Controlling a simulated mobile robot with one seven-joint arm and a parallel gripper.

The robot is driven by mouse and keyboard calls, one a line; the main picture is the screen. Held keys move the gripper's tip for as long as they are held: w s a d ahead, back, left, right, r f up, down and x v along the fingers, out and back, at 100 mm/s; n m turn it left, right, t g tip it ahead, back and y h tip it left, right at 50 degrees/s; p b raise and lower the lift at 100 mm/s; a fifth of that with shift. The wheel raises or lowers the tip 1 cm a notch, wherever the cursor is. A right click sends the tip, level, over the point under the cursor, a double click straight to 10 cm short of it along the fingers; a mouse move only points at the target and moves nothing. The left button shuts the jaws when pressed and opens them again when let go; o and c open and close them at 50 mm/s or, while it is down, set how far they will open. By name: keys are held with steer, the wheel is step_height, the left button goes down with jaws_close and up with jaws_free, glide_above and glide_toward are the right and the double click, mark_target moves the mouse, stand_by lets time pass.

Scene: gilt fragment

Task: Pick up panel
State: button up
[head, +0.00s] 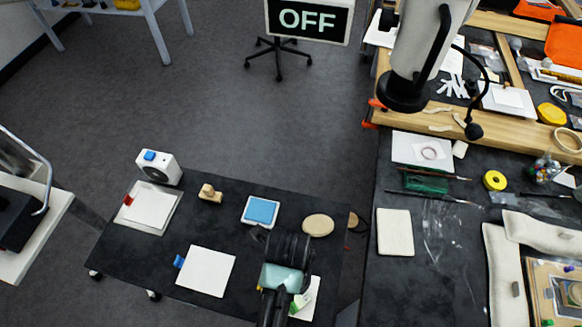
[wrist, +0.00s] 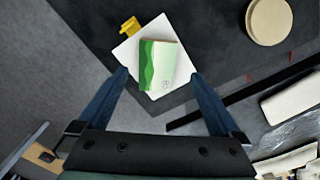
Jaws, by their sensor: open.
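A small green and white panel (wrist: 158,66) lies on a white square sheet with a yellow clip (wrist: 129,26) in the wrist view. My gripper (wrist: 160,76) is open, with its two blue fingers apart on either side of the panel's near end in the picture. Nothing is held. I cannot tell how high the fingers are above the panel. In the head view the panel's green edge (head: 301,300) shows at the bottom of the dark table, on the white sheet (head: 312,304). My arm hides part of both there.
The dark table (head: 225,215) also holds a blue-topped square (head: 261,211), a round tan disc (head: 318,225), a wooden piece (head: 210,193), white sheets (head: 206,271) and a white device (head: 158,167). A cluttered bench (head: 400,285) stands to the right, past a narrow gap.

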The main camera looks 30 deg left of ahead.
steer(key=shift+s+a+f+p, duration=0.15)
steer(key=shift+f+p, duration=0.15)
steer(key=shift+f, duration=1.15)
steer(key=shift+s+d+f+p, duration=0.1)
steer(key=shift+f+p, duration=0.15)
steer(key=shift+f, duration=1.15)
